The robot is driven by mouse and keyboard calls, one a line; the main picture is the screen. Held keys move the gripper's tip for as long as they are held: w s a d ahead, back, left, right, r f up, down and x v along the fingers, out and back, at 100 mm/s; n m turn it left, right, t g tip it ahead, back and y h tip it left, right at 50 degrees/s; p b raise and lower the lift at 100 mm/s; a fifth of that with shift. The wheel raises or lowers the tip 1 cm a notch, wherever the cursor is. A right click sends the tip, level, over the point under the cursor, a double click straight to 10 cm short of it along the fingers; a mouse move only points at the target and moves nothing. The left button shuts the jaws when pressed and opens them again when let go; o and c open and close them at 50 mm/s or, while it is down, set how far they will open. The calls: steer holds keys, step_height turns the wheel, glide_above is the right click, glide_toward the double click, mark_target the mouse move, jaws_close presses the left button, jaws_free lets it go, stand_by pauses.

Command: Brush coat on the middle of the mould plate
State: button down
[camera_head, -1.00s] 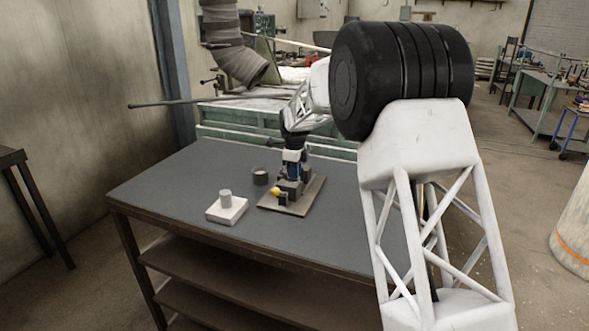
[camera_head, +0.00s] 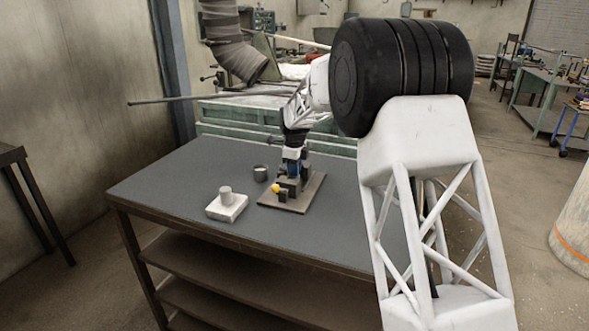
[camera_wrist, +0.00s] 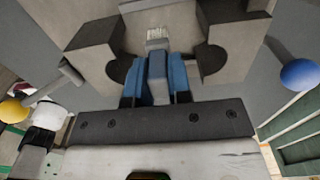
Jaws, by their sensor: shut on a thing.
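My gripper (camera_wrist: 156,85) has blue fingers and is shut on a grey brush (camera_wrist: 158,88), whose pale bristles (camera_wrist: 157,34) show just beyond the fingertips. In the head view my gripper (camera_head: 293,166) points down over the mould on the table. The mould has grey blocks with rounded recesses; they flank the brush on both sides in the wrist view. The flat mould plate (camera_head: 310,195) shows around their foot in the head view. The bristles are over the gap between the blocks; I cannot tell whether they touch the surface.
A yellow knob (camera_head: 276,188) and a blue knob (camera_wrist: 299,74) stick out at the mould's sides. The table's left part (camera_head: 160,185) is clear.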

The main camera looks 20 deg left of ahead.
steer(key=shift+f, duration=0.45)
stand_by(0.5)
steer(key=shift+s, duration=0.65)
stand_by(0.3)
steer(key=shift+w, duration=0.15)
steer(key=shift+w+f, duration=0.15)
steer(key=shift+w, duration=0.95)
steer(key=shift+s, duration=0.1)
steer(key=shift+s, duration=1.15)
steer(key=shift+w, duration=0.15)
